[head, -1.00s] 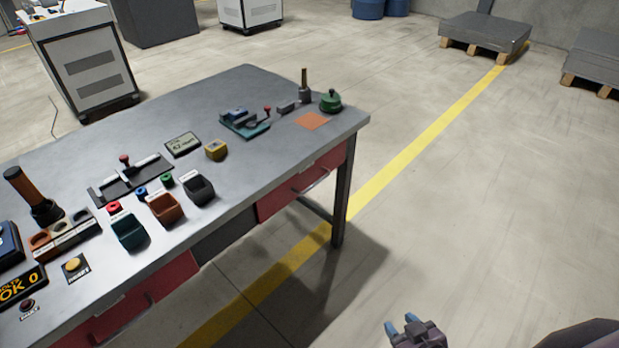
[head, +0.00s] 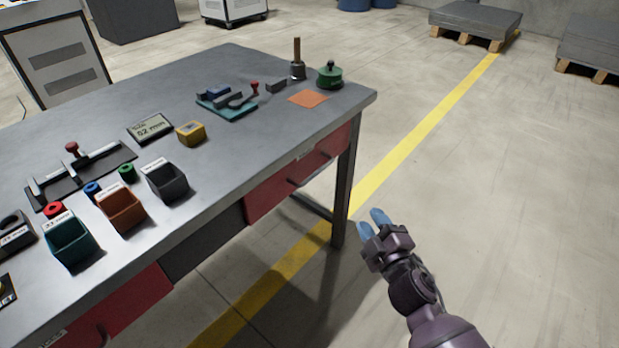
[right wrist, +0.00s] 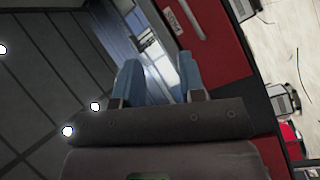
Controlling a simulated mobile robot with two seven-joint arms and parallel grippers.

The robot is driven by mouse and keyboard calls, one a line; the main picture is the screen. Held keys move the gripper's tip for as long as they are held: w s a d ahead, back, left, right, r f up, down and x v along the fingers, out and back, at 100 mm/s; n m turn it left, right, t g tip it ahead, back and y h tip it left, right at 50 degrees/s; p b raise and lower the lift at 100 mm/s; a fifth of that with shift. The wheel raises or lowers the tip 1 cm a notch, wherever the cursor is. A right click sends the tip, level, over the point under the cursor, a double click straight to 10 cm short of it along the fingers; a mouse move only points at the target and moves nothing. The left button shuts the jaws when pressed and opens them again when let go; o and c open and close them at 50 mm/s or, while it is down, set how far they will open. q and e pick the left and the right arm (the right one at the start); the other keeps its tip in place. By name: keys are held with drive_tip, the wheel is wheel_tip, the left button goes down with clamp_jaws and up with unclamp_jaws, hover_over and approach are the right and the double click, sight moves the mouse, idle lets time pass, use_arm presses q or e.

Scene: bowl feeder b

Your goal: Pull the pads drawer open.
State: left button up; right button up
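Two closed red drawers sit under the front edge of the workbench. The right drawer (head: 270,198) has a dark bar handle (head: 308,171) and a small pale label. The left drawer (head: 125,305) is partly cut off. I cannot read in the head view which one is marked pads. My left gripper is out of view.
The grey bench top (head: 225,160) holds several bins, a yellow block (head: 190,133), a display (head: 150,128) and a green round part (head: 329,75). A bench leg (head: 344,190) stands between the right drawer and my gripper.

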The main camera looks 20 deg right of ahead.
sight(316, 172)
use_arm(q)
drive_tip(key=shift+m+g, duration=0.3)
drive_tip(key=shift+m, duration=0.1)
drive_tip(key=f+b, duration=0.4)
drive_tip(key=b, duration=0.1)
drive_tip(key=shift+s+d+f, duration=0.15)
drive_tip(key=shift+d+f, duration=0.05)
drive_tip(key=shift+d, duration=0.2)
use_arm(e)
drive_tip(key=w+a+n+y, duration=0.1)
drive_tip(key=w+n, duration=0.1)
drive_tip(key=w, duration=0.5)
drive_tip(key=w+a+f+n+y, duration=0.1)
drive_tip(key=w+a+n, duration=0.1)
drive_tip(key=w, duration=0.5)
drive_tip(key=w+a+f+n+t, duration=0.1)
drive_tip(key=w+a+n, duration=0.1)
drive_tip(key=w, duration=0.4)
drive_tip(key=shift+w+n+y, duration=0.4)
drive_tip(key=shift+c, duration=0.5)
clamp_jaws()
